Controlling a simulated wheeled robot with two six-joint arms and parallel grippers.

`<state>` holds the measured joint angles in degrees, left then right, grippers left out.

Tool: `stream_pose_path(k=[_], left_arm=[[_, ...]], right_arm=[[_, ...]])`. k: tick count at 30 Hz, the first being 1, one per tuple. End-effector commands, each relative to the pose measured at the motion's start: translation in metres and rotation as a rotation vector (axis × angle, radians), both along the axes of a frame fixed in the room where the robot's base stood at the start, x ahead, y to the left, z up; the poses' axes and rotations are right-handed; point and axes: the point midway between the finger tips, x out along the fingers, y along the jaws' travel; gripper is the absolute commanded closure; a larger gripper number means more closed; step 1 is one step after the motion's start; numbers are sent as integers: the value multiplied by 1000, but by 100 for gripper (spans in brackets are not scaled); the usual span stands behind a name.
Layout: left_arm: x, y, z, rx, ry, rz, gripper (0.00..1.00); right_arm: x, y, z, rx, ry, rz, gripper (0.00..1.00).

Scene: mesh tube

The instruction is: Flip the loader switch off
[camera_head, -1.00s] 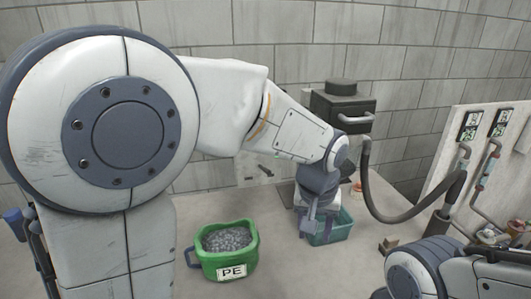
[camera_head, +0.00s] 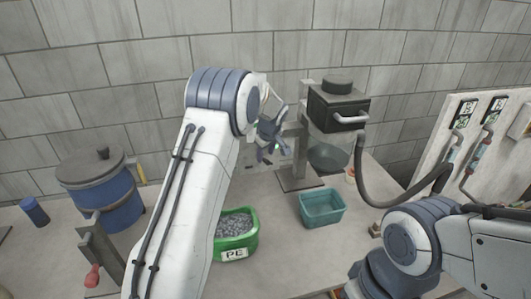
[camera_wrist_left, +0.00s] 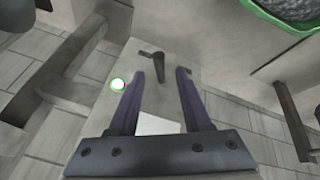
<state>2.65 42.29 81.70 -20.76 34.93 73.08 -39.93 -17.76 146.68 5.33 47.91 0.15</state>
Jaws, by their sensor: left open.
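The loader has a dark box (camera_head: 337,108) with a grey handle on top of the stand. My right gripper is out of view.
A green PE bin (camera_head: 226,252) of grey pellets and an empty teal bin (camera_head: 322,207) stand on the table. A blue drum (camera_head: 105,200) stands left. A dark hose (camera_head: 375,190) curves right from the loader towards a white panel (camera_head: 450,135).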

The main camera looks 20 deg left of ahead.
Motion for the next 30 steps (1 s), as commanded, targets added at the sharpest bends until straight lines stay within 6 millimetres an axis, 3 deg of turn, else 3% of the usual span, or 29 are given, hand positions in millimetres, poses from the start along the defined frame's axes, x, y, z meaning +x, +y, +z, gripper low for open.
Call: stream_pose_path(k=[6, 15, 17, 19, 30], left_arm=[[8, 5, -18, 0, 0, -1, 52], [9, 5, -21, 0, -1, 0, 52], [9, 5, -21, 1, -1, -1, 71], [9, 5, -21, 1, -1, -1, 97], [8, 6, -20, 1, 0, -25, 100]], right_arm=[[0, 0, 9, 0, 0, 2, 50], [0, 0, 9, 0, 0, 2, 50], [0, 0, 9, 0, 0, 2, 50], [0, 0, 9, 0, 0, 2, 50], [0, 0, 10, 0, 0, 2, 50]])
